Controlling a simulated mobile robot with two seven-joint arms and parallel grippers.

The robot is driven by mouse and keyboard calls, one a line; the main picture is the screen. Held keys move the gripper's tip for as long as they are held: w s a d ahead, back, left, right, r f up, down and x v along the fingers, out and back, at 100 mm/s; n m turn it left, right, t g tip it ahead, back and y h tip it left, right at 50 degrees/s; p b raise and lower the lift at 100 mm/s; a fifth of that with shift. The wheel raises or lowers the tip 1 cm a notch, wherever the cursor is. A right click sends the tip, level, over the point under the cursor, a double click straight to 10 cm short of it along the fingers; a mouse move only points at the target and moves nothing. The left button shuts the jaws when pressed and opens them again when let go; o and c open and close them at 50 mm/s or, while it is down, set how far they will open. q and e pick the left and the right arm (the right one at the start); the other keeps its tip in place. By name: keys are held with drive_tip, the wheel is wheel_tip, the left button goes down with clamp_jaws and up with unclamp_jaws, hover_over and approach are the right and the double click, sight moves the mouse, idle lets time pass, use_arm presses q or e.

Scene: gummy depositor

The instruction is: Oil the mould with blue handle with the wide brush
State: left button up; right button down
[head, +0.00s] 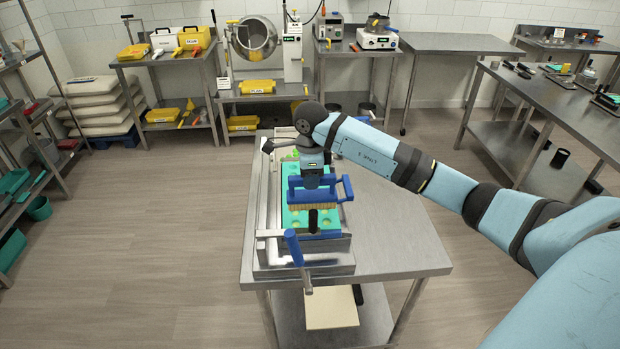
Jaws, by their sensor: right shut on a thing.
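The wide brush (297,192) is a blue block with a tan bristle edge. My right gripper (313,178) reaches down over it from above and is shut on it; the fingertips are mostly hidden. The bristles are over the teal mould (295,221), which has pale round cavities and lies in a metal frame on the table. I cannot tell whether the bristles touch it. A blue loop handle (347,188) shows at the right of the brush; I cannot tell which part it belongs to. My left gripper is not in view.
A blue lever grip (293,247) on a metal rod stands at the frame's front. The steel table (400,245) is bare to the right. A back bench (180,58) holds yellow containers, a side table (560,130) stands right, and shelves (30,130) stand left.

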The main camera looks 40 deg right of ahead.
idle(0.4)
drive_tip(key=shift+f+b, duration=0.55)
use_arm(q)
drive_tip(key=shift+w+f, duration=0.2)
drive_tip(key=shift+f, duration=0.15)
